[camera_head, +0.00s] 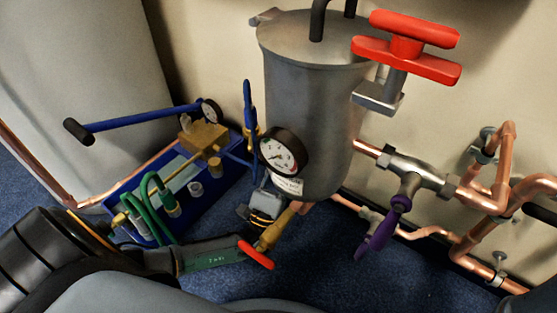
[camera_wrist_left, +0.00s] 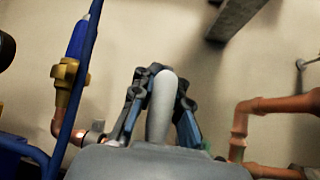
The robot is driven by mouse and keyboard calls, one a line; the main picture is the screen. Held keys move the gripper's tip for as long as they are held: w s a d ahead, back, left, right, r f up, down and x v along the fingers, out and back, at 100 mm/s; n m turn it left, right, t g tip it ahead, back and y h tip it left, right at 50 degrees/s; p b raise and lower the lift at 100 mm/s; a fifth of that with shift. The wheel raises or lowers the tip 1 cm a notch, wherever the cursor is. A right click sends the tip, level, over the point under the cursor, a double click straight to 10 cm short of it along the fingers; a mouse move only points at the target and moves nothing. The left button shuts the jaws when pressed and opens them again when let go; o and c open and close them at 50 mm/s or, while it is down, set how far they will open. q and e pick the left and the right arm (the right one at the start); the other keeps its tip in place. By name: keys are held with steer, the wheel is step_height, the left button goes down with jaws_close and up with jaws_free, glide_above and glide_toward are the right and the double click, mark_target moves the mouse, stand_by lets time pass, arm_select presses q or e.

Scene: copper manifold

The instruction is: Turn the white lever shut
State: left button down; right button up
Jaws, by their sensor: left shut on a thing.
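In the left wrist view, the white lever (camera_wrist_left: 161,105) stands upright with a rounded top. My left gripper (camera_wrist_left: 160,82) has its dark fingers on both sides of the lever and is shut on it. The lever's lower part is hidden behind my gripper's grey body. In the head view my left arm comes in from the lower left, below the blue tray. I cannot make out the white lever or the fingertips clearly there. My right gripper is not in view.
A grey tank (camera_head: 312,110) with a gauge (camera_head: 284,151) stands in the middle. A big red handle (camera_head: 405,45), a purple lever (camera_head: 378,235), a small red lever (camera_head: 256,255) and a blue-handled valve (camera_head: 248,105) surround it. Copper pipes (camera_head: 480,225) fill the right. A blue tray (camera_head: 225,183) holds fittings.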

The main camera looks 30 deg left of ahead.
arm_select(q)
steer(key=shift+d+m+h, duration=0.35)
steer(key=shift+m+h, duration=0.05)
steer(key=shift+h, duration=0.1)
steer(key=c, duration=1.5)
jaws_free()
steer(key=shift+d, duration=0.1)
steer(key=shift+s+f, duration=0.2)
steer(key=shift+f, duration=0.1)
steer(key=v, duration=1.1)
steer(key=shift+f, duration=0.1)
